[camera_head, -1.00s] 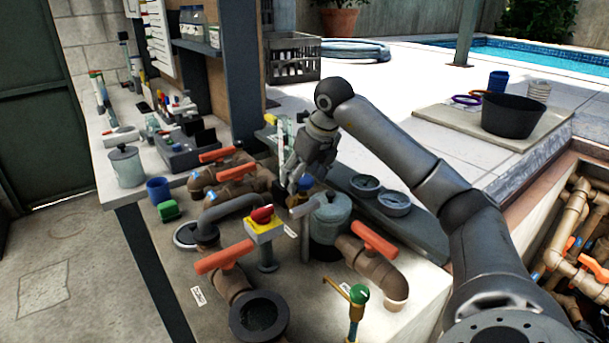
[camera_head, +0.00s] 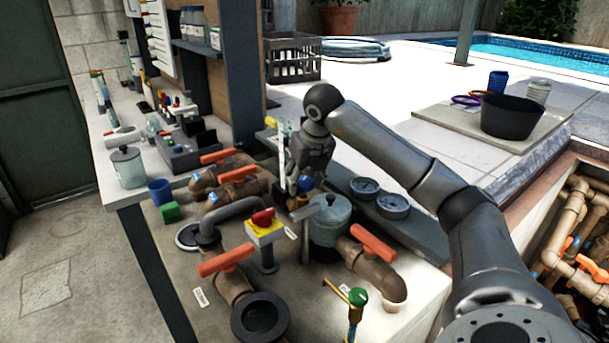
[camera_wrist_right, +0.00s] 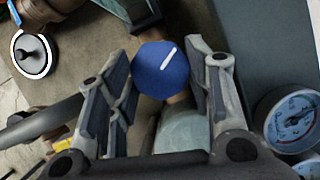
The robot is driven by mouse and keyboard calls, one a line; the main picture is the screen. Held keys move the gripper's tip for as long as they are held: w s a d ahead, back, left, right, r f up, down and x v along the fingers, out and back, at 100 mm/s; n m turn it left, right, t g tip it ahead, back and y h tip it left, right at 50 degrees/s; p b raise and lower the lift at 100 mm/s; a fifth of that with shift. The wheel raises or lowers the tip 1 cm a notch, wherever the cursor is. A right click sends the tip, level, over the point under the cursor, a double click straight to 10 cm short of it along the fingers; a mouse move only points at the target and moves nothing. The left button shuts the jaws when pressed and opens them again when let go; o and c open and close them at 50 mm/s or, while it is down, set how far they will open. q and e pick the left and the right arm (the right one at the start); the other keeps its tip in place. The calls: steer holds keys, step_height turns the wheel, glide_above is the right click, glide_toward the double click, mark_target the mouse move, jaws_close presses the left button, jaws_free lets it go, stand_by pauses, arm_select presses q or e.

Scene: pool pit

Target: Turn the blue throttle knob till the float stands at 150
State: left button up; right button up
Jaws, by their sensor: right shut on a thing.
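The blue throttle knob (camera_wrist_right: 160,68) is faceted, with a white pointer line that slants up to the right in the right wrist view. In the head view the knob (camera_head: 305,184) shows small below the right gripper (camera_head: 299,187), partly hidden by the fingers. A pale upright tube (camera_head: 282,148), which looks like the flow meter, stands just behind the gripper and is partly hidden. I cannot make out its float or scale. My left gripper is not in view.
Pipes with orange lever handles (camera_head: 226,259), a red button on a yellow box (camera_head: 264,228) and a grey canister (camera_head: 330,222) crowd the bench around the knob. Two round gauges (camera_head: 393,205) sit to the right. A blue cup (camera_head: 160,191) stands left.

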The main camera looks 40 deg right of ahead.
steer(key=o, duration=1)
steer(key=shift+r, duration=0.1)
steer(key=v, duration=1.2)
